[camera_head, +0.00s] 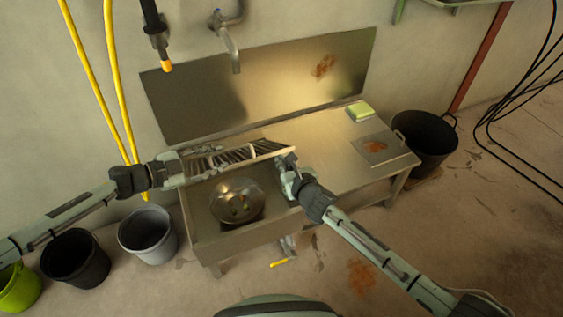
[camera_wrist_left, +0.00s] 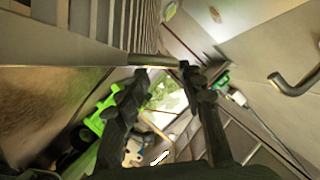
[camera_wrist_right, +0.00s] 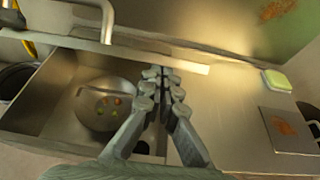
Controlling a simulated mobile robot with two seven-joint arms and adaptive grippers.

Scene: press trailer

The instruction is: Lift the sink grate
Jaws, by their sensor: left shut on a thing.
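The sink grate (camera_head: 232,157), a slatted metal rack, is raised above the sink basin (camera_head: 207,222) and looks tilted in the head view. My left gripper (camera_head: 172,170) is shut on its left end. In the left wrist view, the fingers (camera_wrist_left: 168,72) close on the rim beside the slats (camera_wrist_left: 115,22). My right gripper (camera_head: 286,160) is at the grate's right end. A round metal bowl (camera_head: 237,201) with small coloured bits sits in the basin.
A wall tap (camera_head: 233,55) and a hanging hose nozzle (camera_head: 160,45) are above the sink. A black tub (camera_head: 424,140) stands right; several buckets, one grey (camera_head: 147,235), stand left.

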